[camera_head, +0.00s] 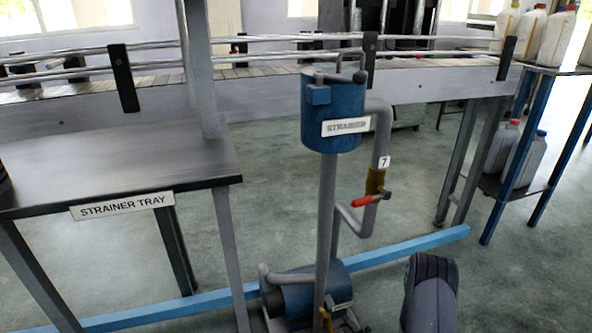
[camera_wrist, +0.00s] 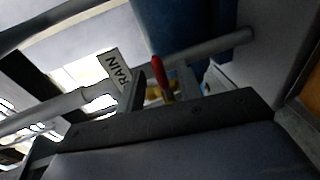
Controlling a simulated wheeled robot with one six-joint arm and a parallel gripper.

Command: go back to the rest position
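My gripper (camera_wrist: 160,88) shows in the wrist view as a dark bar with two short fingers. The fingers stand apart. A red valve handle (camera_wrist: 159,74) with a yellow body shows between and beyond them. I cannot tell whether the fingers touch it. In the head view, a dark grey part of my arm is at the lower right, and my gripper's fingers do not show there.
The blue strainer (camera_head: 330,112) stands on a pipe, with red-handled valve 7 (camera_head: 374,184). A blue pump (camera_head: 310,295) is below it. The strainer tray table (camera_head: 120,165) is left, a conveyor (camera_head: 260,85) behind, a bottle rack (camera_head: 535,130) right. A blue floor beam (camera_head: 400,247) crosses the floor.

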